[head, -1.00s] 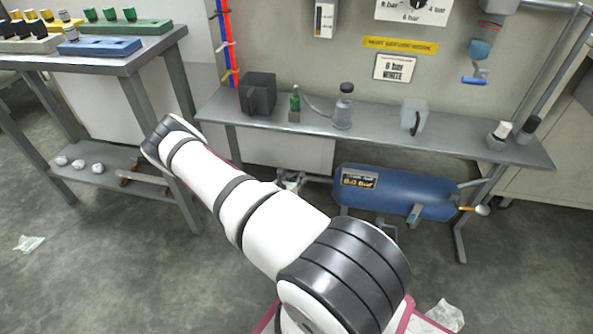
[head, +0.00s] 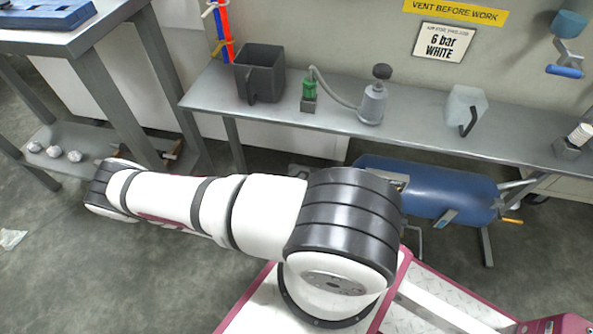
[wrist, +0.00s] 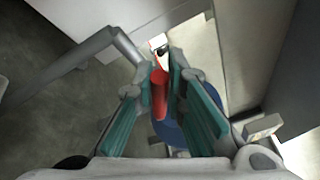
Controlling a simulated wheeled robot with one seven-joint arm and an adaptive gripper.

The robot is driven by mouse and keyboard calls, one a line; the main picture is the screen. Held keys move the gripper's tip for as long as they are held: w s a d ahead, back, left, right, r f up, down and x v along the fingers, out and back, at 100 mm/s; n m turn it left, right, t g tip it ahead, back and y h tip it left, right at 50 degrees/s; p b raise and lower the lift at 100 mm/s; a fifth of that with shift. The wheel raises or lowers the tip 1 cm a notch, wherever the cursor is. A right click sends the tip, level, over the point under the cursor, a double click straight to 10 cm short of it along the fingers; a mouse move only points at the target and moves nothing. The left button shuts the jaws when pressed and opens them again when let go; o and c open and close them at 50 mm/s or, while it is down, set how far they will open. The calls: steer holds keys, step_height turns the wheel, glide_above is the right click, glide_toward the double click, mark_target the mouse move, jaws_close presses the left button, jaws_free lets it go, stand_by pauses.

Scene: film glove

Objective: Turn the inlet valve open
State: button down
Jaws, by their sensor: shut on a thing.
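In the wrist view my gripper (wrist: 160,84) has its two teal-padded fingers closed around a red handle (wrist: 159,96). The handle runs lengthwise between the pads. A white and dark part (wrist: 158,42) shows at its far end; I cannot tell for sure that this is the inlet valve. Behind it is a rounded blue surface (wrist: 172,132), partly hidden by the fingers. In the head view my arm reaches left and my gripper is out of sight. A blue tank (head: 430,188) lies under the bench, and a blue lever (head: 565,71) is on the wall fitting.
The grey bench (head: 420,128) holds a black jug (head: 259,75), a green-topped fitting (head: 309,92), a grey sprayer (head: 372,103) and a clear jug (head: 464,108). A table (head: 60,38) stands left. A grey post (wrist: 85,55) passes left of the gripper.

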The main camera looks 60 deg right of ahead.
steer(key=shift+w+a+f+n+h+b, duration=0.15)
steer(key=shift+f+n+h, duration=0.3)
steer(key=shift+n, duration=0.4)
steer(key=shift+f+n+h+b, duration=0.1)
steer(key=shift+f+n+h, duration=0.1)
steer(key=shift+f+n, duration=0.5)
steer(key=shift+w+a+f+n+h+b, duration=0.15)
steer(key=shift+f+n+h, duration=0.2)
steer(key=shift+n, duration=0.7)
steer(key=shift+s+d+t, duration=0.1)
steer(key=shift+t, duration=0.2)
steer(key=c, duration=1.6)
jaws_free()
steer(key=a+f, duration=0.2)
steer(key=a, duration=0.9)
steer(key=shift+a, duration=0.4)
steer(key=shift+f, duration=0.1)
